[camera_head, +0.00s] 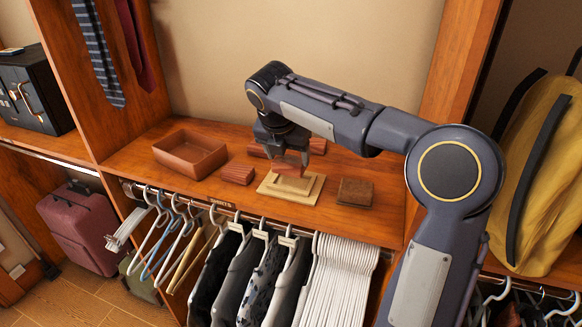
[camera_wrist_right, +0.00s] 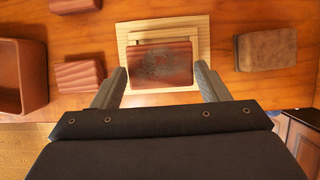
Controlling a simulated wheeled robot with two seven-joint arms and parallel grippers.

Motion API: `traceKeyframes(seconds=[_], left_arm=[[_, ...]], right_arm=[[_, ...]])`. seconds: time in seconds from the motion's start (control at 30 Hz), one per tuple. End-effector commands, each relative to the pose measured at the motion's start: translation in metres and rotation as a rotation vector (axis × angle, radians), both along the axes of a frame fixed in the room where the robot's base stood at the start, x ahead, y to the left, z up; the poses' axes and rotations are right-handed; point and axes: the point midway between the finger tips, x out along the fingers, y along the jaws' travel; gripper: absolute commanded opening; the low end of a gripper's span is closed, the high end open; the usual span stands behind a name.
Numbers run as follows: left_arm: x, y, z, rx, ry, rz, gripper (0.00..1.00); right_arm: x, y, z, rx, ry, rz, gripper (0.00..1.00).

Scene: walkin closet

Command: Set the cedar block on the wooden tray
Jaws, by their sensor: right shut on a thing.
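My right gripper (camera_head: 290,163) points down over the shelf and is shut on a reddish-brown cedar block (camera_head: 285,166). In the right wrist view the cedar block (camera_wrist_right: 162,65) lies between the two fingers (camera_wrist_right: 162,85), with a dark grey patch on its top. The pale, stepped wooden tray (camera_head: 290,193) is directly below it; its rim (camera_wrist_right: 124,42) shows around the block in the wrist view. I cannot tell whether the block touches the tray. My left gripper is not in view.
An open reddish-brown box (camera_head: 190,158) stands left on the shelf. A similar ridged block (camera_head: 238,174) lies between it and the tray. More reddish blocks (camera_head: 257,149) lie behind the gripper. A dark brown block (camera_head: 355,191) is at right. Hangers and clothes (camera_head: 265,270) hang below.

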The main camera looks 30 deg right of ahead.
Motion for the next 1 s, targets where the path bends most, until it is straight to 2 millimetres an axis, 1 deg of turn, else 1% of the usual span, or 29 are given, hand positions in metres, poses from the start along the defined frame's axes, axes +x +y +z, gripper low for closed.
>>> traceKeyframes(seconds=[0.13, 0.2, 0.3, 0.4, 0.77, 0.8, 0.97, 1.0], left_arm=[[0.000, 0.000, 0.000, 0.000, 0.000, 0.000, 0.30], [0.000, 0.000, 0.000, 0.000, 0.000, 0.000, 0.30], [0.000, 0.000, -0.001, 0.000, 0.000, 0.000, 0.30], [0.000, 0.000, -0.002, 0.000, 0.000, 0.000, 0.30], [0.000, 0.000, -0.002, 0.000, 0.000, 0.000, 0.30], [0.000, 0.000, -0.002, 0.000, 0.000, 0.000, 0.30], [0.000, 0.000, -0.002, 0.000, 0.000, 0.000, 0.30], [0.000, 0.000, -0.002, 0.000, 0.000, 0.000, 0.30]], right_arm=[[0.002, -0.007, -0.009, 0.000, 0.000, -0.001, 0.46], [0.003, -0.013, -0.018, -0.001, 0.002, -0.002, 0.46], [0.003, -0.012, -0.034, 0.000, 0.002, -0.001, 0.46], [0.003, -0.012, -0.043, 0.000, 0.000, -0.001, 0.46], [0.003, -0.011, -0.046, 0.001, -0.001, -0.002, 0.46], [0.003, -0.011, -0.047, 0.001, -0.001, -0.002, 0.69], [0.003, -0.011, -0.046, 0.001, -0.001, -0.002, 0.90], [0.003, -0.011, -0.046, 0.001, -0.001, -0.002, 0.90]])
